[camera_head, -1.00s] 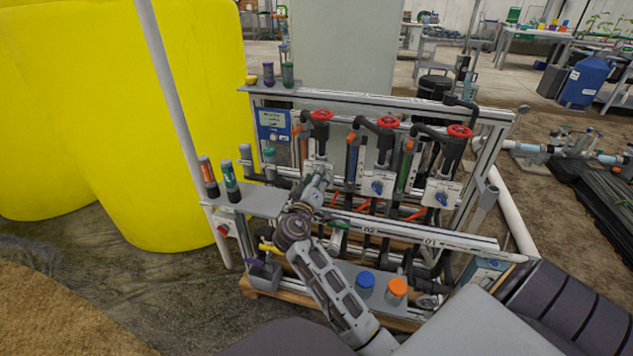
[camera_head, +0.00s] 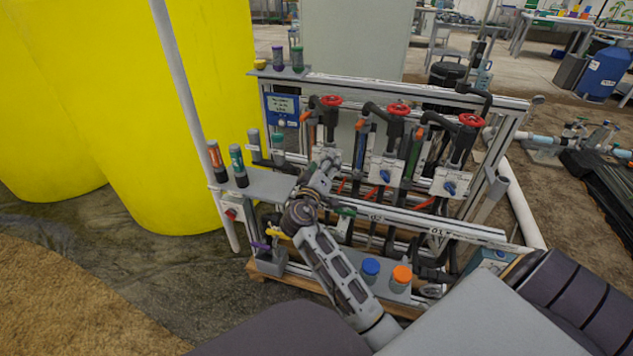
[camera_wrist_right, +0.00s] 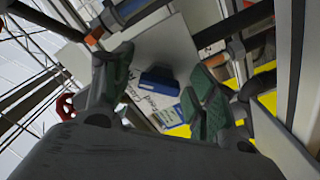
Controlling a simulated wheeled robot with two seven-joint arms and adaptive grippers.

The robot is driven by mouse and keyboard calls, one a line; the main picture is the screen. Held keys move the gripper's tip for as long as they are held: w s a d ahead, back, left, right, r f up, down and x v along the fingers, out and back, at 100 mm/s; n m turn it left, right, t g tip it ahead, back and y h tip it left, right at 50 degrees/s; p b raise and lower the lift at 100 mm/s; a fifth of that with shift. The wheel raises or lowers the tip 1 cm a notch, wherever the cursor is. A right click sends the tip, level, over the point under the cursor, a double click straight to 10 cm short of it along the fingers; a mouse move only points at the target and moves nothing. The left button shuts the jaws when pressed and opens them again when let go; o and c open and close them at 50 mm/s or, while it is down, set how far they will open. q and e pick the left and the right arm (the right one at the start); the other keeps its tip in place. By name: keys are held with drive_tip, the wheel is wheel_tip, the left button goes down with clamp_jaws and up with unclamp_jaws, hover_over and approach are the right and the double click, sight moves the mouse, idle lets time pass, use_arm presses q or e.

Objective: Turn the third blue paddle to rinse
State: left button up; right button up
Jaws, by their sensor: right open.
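Two blue paddles show on white plates in the head view, the middle one (camera_head: 384,176) and the right one (camera_head: 449,188). My right gripper (camera_head: 326,160) is in front of the leftmost white plate and hides its paddle there. In the right wrist view, a blue paddle (camera_wrist_right: 157,80) on a white plate (camera_wrist_right: 165,45) with handwriting shows between the green-padded fingers of my right gripper (camera_wrist_right: 160,75). The fingers are open, one on each side of the paddle, with visible gaps. The depth between fingertips and paddle is hard to judge. My left gripper is not in view.
Red handwheels (camera_head: 398,109) stand above the plates. A metal rail (camera_head: 470,233) with number labels runs below them. A small shelf (camera_head: 262,183) with capped tubes is left of my gripper. Blue and orange caps (camera_head: 401,274) are below. Yellow tanks (camera_head: 170,110) stand at left.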

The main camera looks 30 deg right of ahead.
drive_tip(key=shift+r+n+p, duration=0.15)
drive_tip(key=shift+n+p, duration=1.55)
drive_tip(key=shift+p, duration=0.6)
drive_tip(key=shift+n+p, duration=2.6)
drive_tip(key=shift+p, duration=0.45)
drive_tip(key=shift+n+p, duration=2.4)
drive_tip(key=shift+p, duration=0.05)
drive_tip(key=shift+n+p, duration=1.55)
drive_tip(key=shift+n, duration=0.35)
drive_tip(key=shift+n+p, duration=0.35)
drive_tip(key=shift+n, duration=0.05)
